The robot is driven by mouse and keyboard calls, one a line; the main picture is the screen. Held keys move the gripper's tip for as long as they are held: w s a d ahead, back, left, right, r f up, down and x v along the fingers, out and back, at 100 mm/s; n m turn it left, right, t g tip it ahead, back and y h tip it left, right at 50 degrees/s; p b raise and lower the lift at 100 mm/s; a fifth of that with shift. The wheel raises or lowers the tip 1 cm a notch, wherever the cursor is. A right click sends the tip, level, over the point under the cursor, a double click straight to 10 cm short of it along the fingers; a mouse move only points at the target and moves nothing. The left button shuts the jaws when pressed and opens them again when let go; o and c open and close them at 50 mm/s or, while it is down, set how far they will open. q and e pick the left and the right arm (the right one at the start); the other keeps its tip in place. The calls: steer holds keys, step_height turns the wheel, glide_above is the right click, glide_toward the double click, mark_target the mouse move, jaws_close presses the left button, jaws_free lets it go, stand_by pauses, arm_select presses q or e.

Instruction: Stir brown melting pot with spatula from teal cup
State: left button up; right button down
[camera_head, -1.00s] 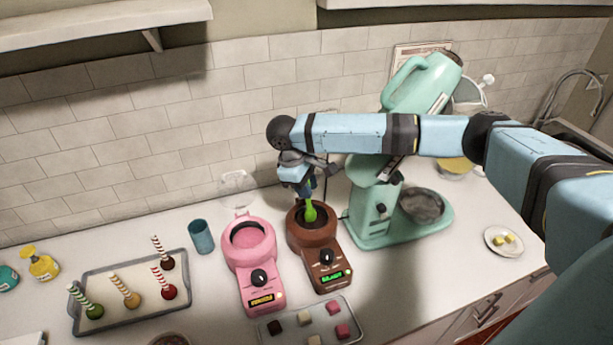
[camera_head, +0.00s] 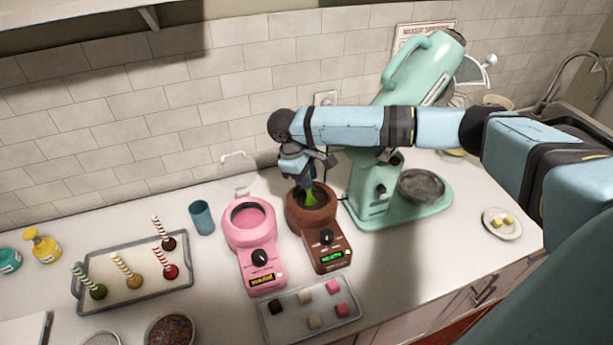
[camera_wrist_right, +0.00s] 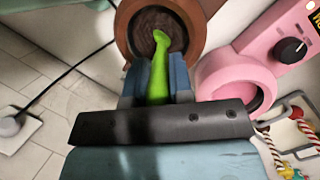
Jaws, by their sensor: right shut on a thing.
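The brown melting pot (camera_head: 331,243) stands on the counter, and its round bowl also shows at the top of the right wrist view (camera_wrist_right: 193,40). My right gripper (camera_head: 307,185) is above the bowl, shut on a green spatula (camera_head: 310,199). In the right wrist view the spatula (camera_wrist_right: 158,75) runs from between the fingers down into the bowl, its head over or in the dark brown contents. How deep it sits I cannot tell. The teal cup (camera_head: 202,218) stands left of the pink melting pot, with no spatula showing in it. My left gripper is out of view.
The pink melting pot (camera_head: 260,262) stands close left of the brown one. The mint stand mixer (camera_head: 420,207) is close on the right. A tray of candy cubes (camera_head: 286,323) lies in front, and a tray of cake pops (camera_head: 140,295) lies left.

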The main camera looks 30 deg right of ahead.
steer(key=shift+f, duration=0.15)
steer(key=shift+f, duration=0.45)
steer(key=shift+a, duration=0.1)
